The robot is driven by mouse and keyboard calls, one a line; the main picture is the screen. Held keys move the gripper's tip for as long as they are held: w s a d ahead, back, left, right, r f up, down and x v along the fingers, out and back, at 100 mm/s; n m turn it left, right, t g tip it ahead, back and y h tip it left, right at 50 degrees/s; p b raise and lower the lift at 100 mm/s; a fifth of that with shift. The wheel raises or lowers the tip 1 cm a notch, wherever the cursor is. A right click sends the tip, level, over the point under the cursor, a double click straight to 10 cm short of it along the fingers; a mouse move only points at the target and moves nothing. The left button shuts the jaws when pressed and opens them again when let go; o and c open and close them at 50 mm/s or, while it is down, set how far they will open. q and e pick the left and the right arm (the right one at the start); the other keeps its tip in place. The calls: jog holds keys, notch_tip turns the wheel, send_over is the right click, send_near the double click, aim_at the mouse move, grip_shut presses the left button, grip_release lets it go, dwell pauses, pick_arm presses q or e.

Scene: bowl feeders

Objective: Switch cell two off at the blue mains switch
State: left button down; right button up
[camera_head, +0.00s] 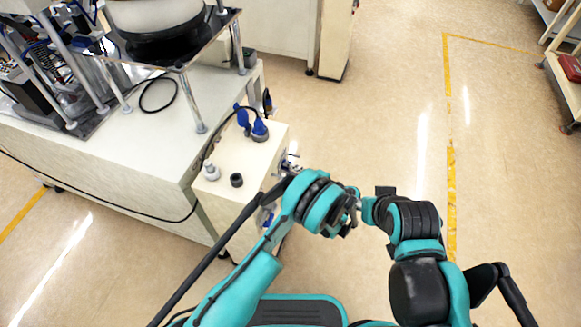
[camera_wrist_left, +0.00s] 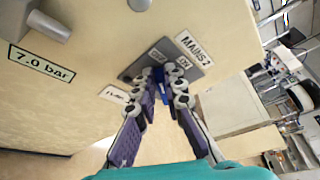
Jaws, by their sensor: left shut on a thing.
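The blue mains switch (camera_wrist_left: 161,88) sits on a grey plate (camera_wrist_left: 150,66) on the cabinet's face in the left wrist view. A label above the plate reads MAINS 2 (camera_wrist_left: 194,48). My left gripper (camera_wrist_left: 163,80) has its fingertips on either side of the blue switch and is shut on it. In the head view my left gripper (camera_head: 289,166) reaches the side of the cream cabinet (camera_head: 240,160), and the switch is hidden there. My right arm is bent beside the left wrist; its fingers cannot be made out.
Blue-handled fittings (camera_head: 258,128) and a dark knob (camera_head: 236,180) stand on the cabinet top. A 7.0 bar label (camera_wrist_left: 42,63) is on the cabinet face. A bench (camera_head: 150,150) with a bowl feeder (camera_head: 158,25) stands at the left.

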pick_arm(q)
jog(key=n, duration=0.2)
jog(key=f+n+t+y, duration=0.1)
jog(key=shift+s+a+f+n+t, duration=0.1)
jog(key=shift+s+a+n+t, duration=0.1)
jog(key=shift+n+t, duration=0.15)
jog(key=shift+n, duration=0.25)
jog(key=c, duration=1.6)
grip_release()
notch_tip(320, 180, up, 10)
jog(key=shift+f, duration=0.1)
